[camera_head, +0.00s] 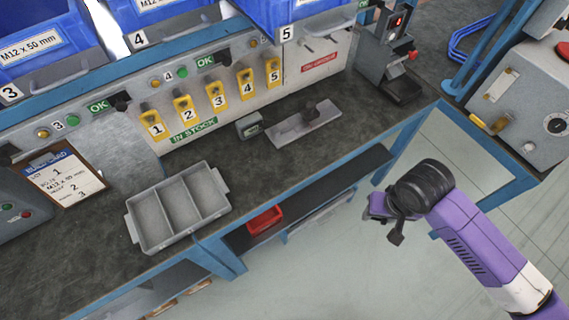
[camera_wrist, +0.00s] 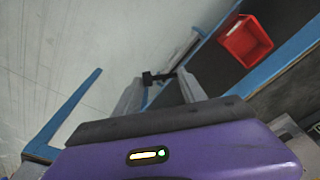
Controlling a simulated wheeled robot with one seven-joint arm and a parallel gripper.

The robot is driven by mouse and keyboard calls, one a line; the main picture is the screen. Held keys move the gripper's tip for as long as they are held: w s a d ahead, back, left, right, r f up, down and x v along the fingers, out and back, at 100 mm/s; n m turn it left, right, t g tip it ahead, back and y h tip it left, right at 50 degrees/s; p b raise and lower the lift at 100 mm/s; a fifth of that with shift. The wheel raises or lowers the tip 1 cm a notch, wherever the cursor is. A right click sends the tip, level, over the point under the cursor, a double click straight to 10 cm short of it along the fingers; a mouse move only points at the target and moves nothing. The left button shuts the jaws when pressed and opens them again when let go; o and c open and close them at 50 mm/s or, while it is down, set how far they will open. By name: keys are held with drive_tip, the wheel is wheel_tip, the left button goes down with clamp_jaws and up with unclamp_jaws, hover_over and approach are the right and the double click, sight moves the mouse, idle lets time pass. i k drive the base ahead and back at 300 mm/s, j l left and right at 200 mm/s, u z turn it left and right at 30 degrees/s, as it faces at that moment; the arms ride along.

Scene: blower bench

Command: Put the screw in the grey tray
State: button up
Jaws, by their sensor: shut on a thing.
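The grey tray (camera_head: 178,208) lies on the bench at the lower left in the head view. It has three compartments and looks empty. My gripper (camera_wrist: 160,79) is shut on a small dark screw (camera_wrist: 157,76), held crosswise between the two fingertips in the wrist view. In the head view my gripper (camera_head: 383,208) is in front of the bench edge, over the floor, well right of the tray. I cannot make out the screw in that view. The tray is outside the wrist view.
A red bin (camera_head: 265,219) sits on the lower shelf under the bench; it also shows in the wrist view (camera_wrist: 245,41). A flat grey plate (camera_head: 302,124) with a dark part and a small grey box (camera_head: 249,126) lie behind. A clipboard (camera_head: 64,180) is left of the tray.

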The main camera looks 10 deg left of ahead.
sight(179, 209)
drive_tip(key=l+u, duration=0.1)
drive_tip(key=u, duration=1.6)
drive_tip(key=i+l, duration=0.05)
